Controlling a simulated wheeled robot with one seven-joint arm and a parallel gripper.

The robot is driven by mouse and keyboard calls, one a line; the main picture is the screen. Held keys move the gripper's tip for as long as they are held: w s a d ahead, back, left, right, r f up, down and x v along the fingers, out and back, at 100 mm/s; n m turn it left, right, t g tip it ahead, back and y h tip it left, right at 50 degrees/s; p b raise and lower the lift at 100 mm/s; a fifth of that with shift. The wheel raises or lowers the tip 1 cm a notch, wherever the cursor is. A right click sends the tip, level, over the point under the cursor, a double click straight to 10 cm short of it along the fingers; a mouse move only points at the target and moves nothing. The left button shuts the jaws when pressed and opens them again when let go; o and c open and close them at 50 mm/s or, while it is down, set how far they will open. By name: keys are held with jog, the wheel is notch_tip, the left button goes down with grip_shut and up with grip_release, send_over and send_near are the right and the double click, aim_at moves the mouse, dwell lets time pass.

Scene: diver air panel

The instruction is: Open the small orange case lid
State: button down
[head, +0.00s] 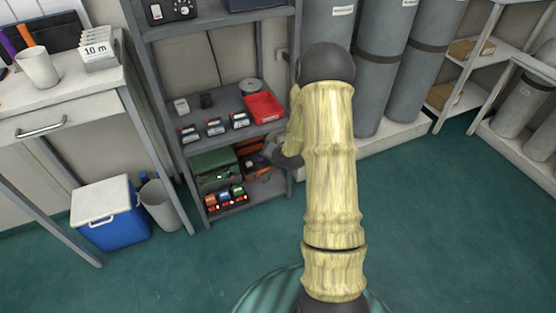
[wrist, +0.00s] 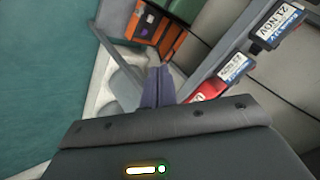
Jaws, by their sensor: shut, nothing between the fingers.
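The small orange case (head: 262,173) is on the low shelf, right of a green case, partly hidden by my gripper and arm. In the wrist view an orange panel (wrist: 172,40) shows past the fingertips, beside a dark area with small orange and white pieces (wrist: 146,24). This looks like the case, but I cannot tell for sure how its lid stands. My gripper (head: 274,153) is at the right side of the low shelf, close to the case. In the wrist view its fingers (wrist: 158,85) are shut and empty, with a visible gap to the orange panel.
The green case (head: 213,164) and several small coloured items (head: 226,198) fill the low shelf's left side. The shelf above holds a red tray (head: 264,107) and several labelled boxes (head: 215,127). A shelf post (head: 293,70) stands close to my arm. Grey cylinders (head: 385,50) stand at right.

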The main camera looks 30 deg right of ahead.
jog(key=s+a+r+n+g, duration=0.3)
jog(key=s+a+r, duration=0.3)
jog(key=s, duration=0.6)
jog(key=s+a+r+n+g, duration=0.3)
jog(key=s+a+r+n, duration=0.3)
jog(key=s+r, duration=0.4)
jog(key=shift+s+a+r+n, duration=0.2)
jog(key=shift+s+a+n, duration=0.1)
jog(key=shift+s+a, duration=0.45)
jog(key=shift+d, duration=0.1)
